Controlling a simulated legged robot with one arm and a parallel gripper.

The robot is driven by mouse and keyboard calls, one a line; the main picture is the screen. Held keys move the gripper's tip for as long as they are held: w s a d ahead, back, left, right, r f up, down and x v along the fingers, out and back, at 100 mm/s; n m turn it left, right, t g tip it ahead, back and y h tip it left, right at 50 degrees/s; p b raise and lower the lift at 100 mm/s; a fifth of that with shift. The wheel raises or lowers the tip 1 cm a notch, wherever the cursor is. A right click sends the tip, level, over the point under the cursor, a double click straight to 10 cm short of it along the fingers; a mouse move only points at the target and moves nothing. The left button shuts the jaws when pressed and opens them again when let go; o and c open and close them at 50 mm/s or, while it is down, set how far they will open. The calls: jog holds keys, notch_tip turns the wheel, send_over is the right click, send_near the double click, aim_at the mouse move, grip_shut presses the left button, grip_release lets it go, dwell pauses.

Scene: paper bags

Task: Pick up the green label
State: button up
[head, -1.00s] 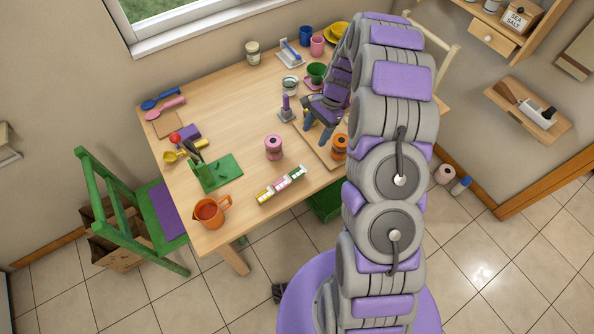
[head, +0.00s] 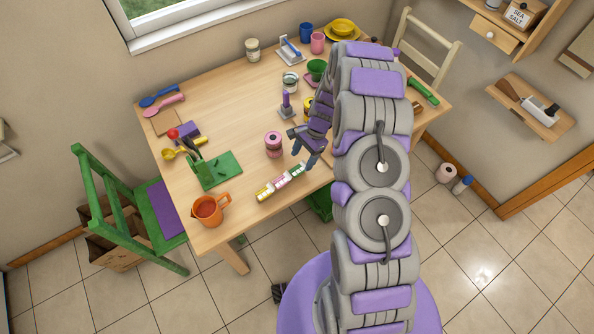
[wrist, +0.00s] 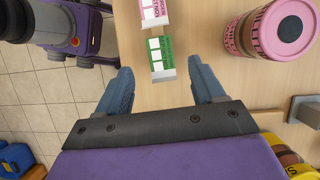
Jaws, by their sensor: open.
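The green label (wrist: 161,54) is a small green block with white panels, lying at the table's front edge. It is the right end of a row in the head view (head: 297,169), beside a pink label (head: 282,181) and a yellow label (head: 265,193). My gripper (wrist: 161,68) is open and empty. In the wrist view the label lies between and just ahead of the two blue fingertips, and I see no contact. In the head view my gripper (head: 304,157) is just above and beside the label.
A pink jar (head: 273,145) stands close behind the labels; it also shows in the wrist view (wrist: 270,28). A green stand (head: 216,170) and an orange mug (head: 210,210) are on the left. The table (head: 220,115) has free room behind the jar.

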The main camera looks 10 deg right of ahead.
aim_at(297, 170)
jog(key=b+x, duration=0.1)
jog(key=x, duration=0.3)
jog(key=shift+f, duration=0.35)
jog(key=shift+c, duration=0.3)
jog(key=c, duration=1.1)
